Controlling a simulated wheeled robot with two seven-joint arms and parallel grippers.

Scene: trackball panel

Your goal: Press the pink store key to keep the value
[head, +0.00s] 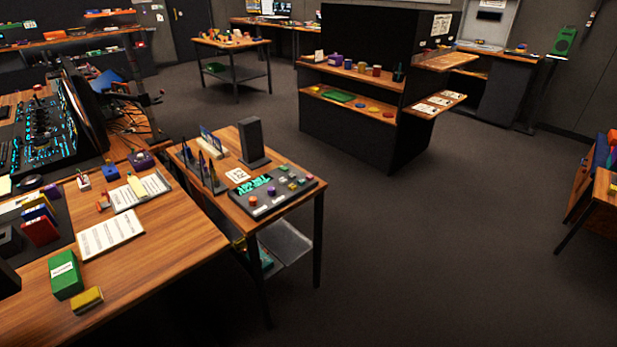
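A dark panel (284,199) lies on the small wooden side table near the picture's middle. It has a lit teal display (252,184) at its left and back. A reddish round control (253,201) and a purple round control (271,191) sit on its front part. Several small coloured keys (292,178) sit toward its right end. They are too small for me to tell which one is the pink store key. Neither of my grippers is in view.
The side table (225,205) also holds a dark upright box (251,140) and a rack of blue items (212,170). A larger desk (150,255) with papers and a green box (65,275) adjoins at left. Open floor (420,260) lies to the right.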

